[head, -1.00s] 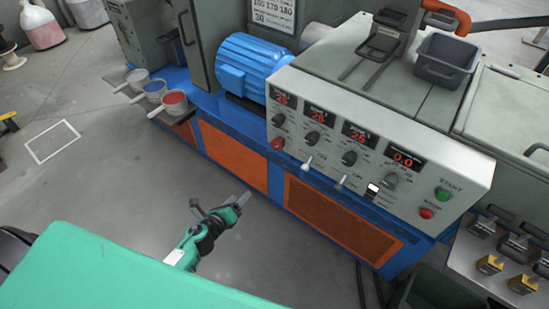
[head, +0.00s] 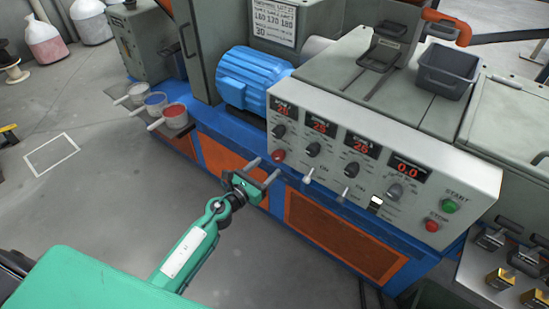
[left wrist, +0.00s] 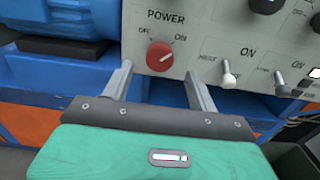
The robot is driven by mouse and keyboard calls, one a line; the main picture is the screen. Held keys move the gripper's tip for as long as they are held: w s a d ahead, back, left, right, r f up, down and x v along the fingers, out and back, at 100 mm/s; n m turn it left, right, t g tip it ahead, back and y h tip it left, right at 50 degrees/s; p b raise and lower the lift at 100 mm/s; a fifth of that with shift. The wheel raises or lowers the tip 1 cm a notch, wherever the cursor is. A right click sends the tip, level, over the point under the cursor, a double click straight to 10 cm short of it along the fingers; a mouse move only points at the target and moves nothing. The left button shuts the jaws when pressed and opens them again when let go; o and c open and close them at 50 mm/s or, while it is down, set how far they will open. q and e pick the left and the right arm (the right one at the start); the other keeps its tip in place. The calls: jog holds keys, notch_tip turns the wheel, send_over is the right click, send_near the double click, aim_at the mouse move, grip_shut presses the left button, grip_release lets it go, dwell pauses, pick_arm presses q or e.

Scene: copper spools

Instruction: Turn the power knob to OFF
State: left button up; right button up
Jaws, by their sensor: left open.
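The red power knob (left wrist: 159,56) sits on the lower left of the white control panel, under the label POWER, with OFF at its left and ON at its right. Its pointer mark looks turned toward ON. It also shows in the head view (head: 278,155). My left gripper (head: 266,168) is open and empty, its two fingers pointing at the panel. In the left wrist view the fingers (left wrist: 160,80) stand either side of and below the knob, apart from it. My right gripper is not in view.
Toggle switches (left wrist: 228,76) stand right of the knob, and black dials (head: 313,149) sit above them. A blue motor (head: 240,78) is behind the panel's left end.

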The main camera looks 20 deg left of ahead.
aim_at(275, 159)
pick_arm(q)
jog(key=shift+x, duration=2.65)
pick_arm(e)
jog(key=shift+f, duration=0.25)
pick_arm(q)
jog(key=shift+c, duration=0.3)
jog(key=c, duration=0.9)
